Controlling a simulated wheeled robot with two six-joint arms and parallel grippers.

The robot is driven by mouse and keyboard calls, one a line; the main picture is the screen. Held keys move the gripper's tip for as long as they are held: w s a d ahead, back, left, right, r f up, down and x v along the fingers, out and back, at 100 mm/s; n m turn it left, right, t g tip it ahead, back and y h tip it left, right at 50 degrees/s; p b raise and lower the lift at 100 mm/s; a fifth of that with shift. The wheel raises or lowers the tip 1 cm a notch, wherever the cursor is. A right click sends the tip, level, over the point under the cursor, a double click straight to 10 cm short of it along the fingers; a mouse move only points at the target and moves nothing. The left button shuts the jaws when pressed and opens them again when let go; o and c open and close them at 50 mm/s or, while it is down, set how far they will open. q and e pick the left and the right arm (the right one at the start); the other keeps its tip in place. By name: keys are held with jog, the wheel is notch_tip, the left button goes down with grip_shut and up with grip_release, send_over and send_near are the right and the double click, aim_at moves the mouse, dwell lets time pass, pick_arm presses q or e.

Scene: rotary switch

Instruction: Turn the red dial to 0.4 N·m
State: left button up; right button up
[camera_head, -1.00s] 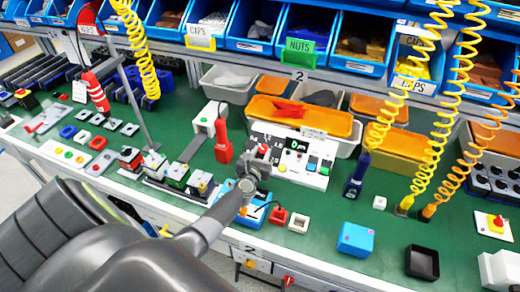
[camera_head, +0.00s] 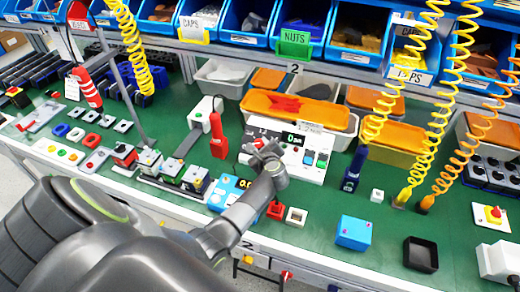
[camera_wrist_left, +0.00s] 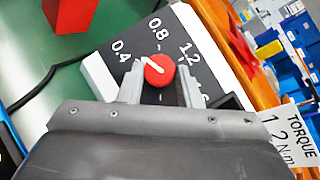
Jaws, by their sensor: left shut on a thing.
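The red dial (camera_wrist_left: 159,70) sits on a black panel face (camera_wrist_left: 172,38) marked 0.4, 0.8 and 1.2, with a further mark partly hidden. Its white pointer line slants to the upper left, on the side of the 0.4 and 0.8 marks. My left gripper (camera_wrist_left: 159,88) is shut on the dial, one finger on each side of it. In the head view, my left gripper (camera_head: 263,153) reaches the left part of the white control box (camera_head: 314,173), and the dial (camera_head: 258,143) shows just beyond the fingers. My right gripper is not in view.
A torque label (camera_wrist_left: 284,130) reads 1.2 N·m. A red-handled tool (camera_head: 218,135) stands left of the control box, and a blue meter (camera_head: 218,192) lies in front. An orange tray (camera_head: 295,108) stands behind.

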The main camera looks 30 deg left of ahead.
pick_arm(q)
jog(key=shift+w+r+n+g+b, duration=0.1)
jog(key=shift+n+g+b, duration=0.45)
jog(key=shift+n, duration=0.35)
jog(key=o, duration=1)
jog(key=shift+c, duration=0.2)
jog(key=shift+d, duration=0.1)
